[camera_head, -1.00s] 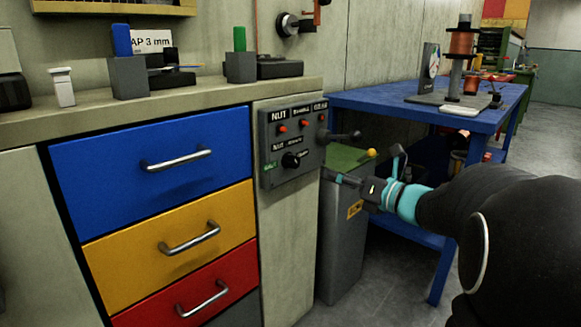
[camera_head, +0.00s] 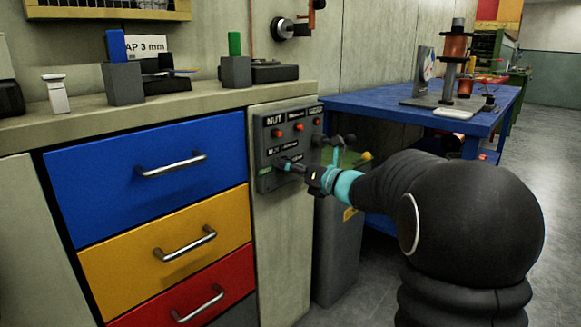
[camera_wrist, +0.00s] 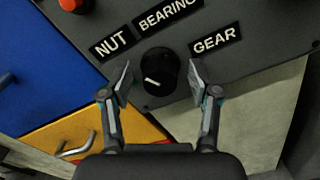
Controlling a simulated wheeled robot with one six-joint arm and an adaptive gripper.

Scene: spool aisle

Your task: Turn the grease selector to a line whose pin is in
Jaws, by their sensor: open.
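The grey selector panel (camera_head: 270,150) is on the front of the cabinet. Its black selector knob (camera_wrist: 159,70) shows in the wrist view, with a short white mark on its lower left. Labels NUT (camera_wrist: 110,42), BEARING (camera_wrist: 168,14) and GEAR (camera_wrist: 216,41) stand around it. My gripper (camera_wrist: 160,80) is open, with one finger at each side of the knob and gaps visible. In the head view my gripper (camera_head: 288,164) reaches the panel and hides most of the knob.
Blue, yellow and red drawers with bar handles (camera_head: 172,165) are left of the panel. A grey bin (camera_head: 335,250) and a blue table (camera_head: 400,112) are to the right. The worktop (camera_head: 190,97) above holds blocks and small devices. Open floor lies at the right.

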